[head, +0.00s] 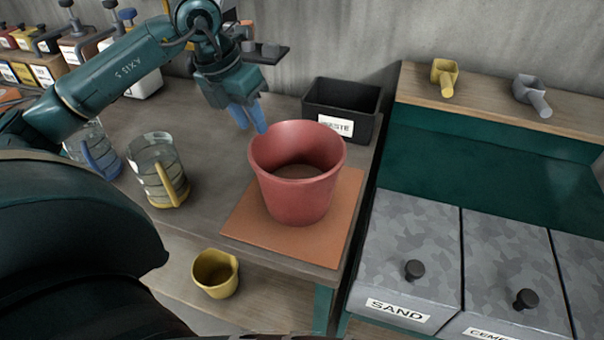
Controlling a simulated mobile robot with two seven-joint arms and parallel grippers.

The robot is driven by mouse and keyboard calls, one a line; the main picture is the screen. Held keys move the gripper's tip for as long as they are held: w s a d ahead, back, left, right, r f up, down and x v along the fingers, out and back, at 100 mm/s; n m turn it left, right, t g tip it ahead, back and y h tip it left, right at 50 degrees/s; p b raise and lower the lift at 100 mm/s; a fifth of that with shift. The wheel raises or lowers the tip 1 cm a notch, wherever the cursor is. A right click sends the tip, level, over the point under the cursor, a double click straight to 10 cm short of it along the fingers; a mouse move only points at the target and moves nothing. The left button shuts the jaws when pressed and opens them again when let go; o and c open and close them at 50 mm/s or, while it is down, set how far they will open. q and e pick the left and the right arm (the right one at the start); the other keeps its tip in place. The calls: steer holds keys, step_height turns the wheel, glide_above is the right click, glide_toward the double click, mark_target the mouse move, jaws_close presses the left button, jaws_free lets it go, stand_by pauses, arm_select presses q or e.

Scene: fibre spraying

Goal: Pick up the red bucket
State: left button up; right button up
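The red bucket (296,196) stands upright on an orange-brown square mat (254,232) near the right front corner of the table. Its inside shows a brown surface low down; I cannot tell whether that is contents or the bottom. My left gripper (251,128) reaches in from the left, its blue fingers pointing down just behind the bucket's back-left rim. A small gap shows between the fingers, and nothing is held between them. I cannot tell whether a finger touches the rim. My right gripper is not in view.
A black waste bin (342,108) stands behind the bucket. Glass jugs (158,172) stand left on the table (205,205). A yellow cup (215,273) is on a lower shelf. Lidded sand (408,250) and cement (510,265) bins are at right, below a shelf with scoops (444,78).

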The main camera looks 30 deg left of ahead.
mark_target(269, 148)
arm_select(q)
steer(key=x, duration=0.4)
steer(key=shift+f, duration=0.1)
steer(key=shift+w+p+x, duration=0.2)
steer(key=shift+p+x, duration=0.2)
steer(key=shift+x, duration=1)
steer(key=shift+w+p+x, duration=0.25)
steer(key=shift+p+x, duration=0.15)
steer(key=shift+x, duration=1)
steer(key=shift+c, duration=0.5)
jaws_close()
